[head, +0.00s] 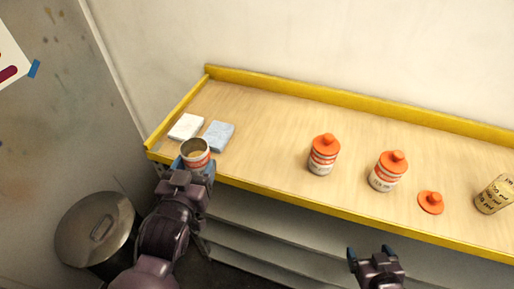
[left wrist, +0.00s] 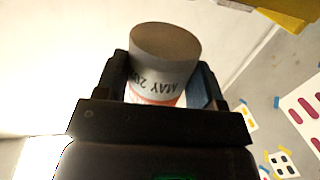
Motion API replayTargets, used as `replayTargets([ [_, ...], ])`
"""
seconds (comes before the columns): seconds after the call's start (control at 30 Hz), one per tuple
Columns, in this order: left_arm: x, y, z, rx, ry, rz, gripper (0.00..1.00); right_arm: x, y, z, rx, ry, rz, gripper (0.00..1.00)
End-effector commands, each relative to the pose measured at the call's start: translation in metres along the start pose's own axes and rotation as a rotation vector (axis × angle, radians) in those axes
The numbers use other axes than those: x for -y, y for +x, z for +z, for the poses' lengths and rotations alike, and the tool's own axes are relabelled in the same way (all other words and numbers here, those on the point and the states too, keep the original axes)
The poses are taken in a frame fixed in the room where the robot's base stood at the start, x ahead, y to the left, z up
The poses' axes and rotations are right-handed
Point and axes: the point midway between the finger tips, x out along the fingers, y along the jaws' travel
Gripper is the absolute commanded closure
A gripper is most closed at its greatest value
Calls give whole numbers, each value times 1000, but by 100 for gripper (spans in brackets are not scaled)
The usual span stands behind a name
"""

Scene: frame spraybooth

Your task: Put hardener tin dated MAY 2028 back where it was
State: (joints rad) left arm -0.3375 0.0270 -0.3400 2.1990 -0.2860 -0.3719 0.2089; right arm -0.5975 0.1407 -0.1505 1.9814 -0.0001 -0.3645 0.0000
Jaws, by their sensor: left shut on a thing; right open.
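The tin has no lid in the head view. In the left wrist view the tin (left wrist: 165,62) sits between the fingers, and its label shows "MAY 20" with the rest hidden. Two tins with orange lids, one (head: 323,155) near the middle and one (head: 388,171) to its right, stand upright on the bench. A loose orange lid (head: 431,202) lies right of them. My right gripper (head: 372,254) is open and empty in front of the bench.
The yellow-edged bench (head: 267,130) holds a white pad (head: 186,126) and a blue-grey pad (head: 219,135) at the left. A yellowish jar (head: 495,194) with writing stands at the far right. A lidded metal bin (head: 95,230) stands on the floor. The bench between pads and tins is clear.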

Motion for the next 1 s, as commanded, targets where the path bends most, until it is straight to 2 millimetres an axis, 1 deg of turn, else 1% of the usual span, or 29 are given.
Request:
replayTargets([
  [0.03, -18, -13, 10, 5, 7, 37, 71, 1, 3, 2, -3, 0, -1, 13],
  [0.1, -41, -29, 17, 4, 13, 85, 71, 1, 6, 2, -6, -1, -1, 13],
  [0.2, -68, -50, 24, 3, 17, 141, 71, 1, 7, 4, -7, -1, -1, 13],
  [0.33, -91, -69, 27, -1, 14, 189, 71, 1, 6, 7, -4, 0, -1, 13],
  [0.43, -99, -72, 27, -5, 14, 206, 71, 1, 4, 10, 2, 0, 1, 13],
  [0.47, -101, -71, 27, -6, 13, 208, 71, 0, 3, 11, 4, -1, 1, 13],
  [0.57, -104, -57, 25, -8, 14, 210, 71, -1, 0, 12, 10, -2, 2, 13],
  [1.0, -123, 30, 20, -6, 14, 209, 71, -1, 0, 2, -1, -3, 1, 13],
])
